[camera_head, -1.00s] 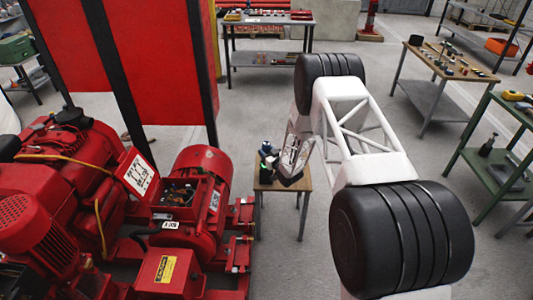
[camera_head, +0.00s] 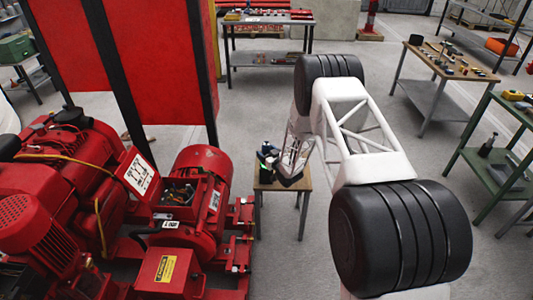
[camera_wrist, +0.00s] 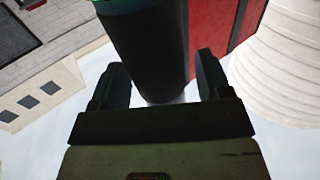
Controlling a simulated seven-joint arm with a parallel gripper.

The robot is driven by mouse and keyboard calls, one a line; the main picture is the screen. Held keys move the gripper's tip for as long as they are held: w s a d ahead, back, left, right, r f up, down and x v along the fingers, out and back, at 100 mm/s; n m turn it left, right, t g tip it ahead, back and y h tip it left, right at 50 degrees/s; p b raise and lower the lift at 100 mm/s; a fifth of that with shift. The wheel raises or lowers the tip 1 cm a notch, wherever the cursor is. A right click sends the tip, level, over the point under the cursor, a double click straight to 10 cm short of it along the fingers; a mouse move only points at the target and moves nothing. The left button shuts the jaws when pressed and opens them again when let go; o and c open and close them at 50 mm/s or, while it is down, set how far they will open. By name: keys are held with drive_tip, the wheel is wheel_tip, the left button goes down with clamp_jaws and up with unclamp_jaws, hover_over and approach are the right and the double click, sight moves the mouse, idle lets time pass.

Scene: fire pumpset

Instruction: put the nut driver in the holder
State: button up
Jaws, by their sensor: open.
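My gripper (camera_wrist: 160,66) is open, with its two dark fingers apart in the wrist view. A dark, roughly cylindrical object (camera_wrist: 150,45) with a green edge at its top shows between and beyond the fingers. I cannot tell whether it is the nut driver or the holder, or whether the fingers touch it. In the head view my gripper is at the small wooden table (camera_head: 265,184), beside a cluster of small dark items (camera_head: 267,160) with a bit of green. My arm partly hides the table top. I cannot pick out the nut driver or holder there.
Red pump machinery (camera_head: 195,205) stands close to the left of the small table. A tall red panel (camera_head: 155,60) rises behind it. A wooden-topped bench (camera_head: 455,62) and a green table (camera_head: 495,165) stand to the right. The floor around the small table is mostly clear.

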drive_tip(key=shift+r, duration=0.2)
drive_tip(key=v, duration=1.2)
idle(0.7)
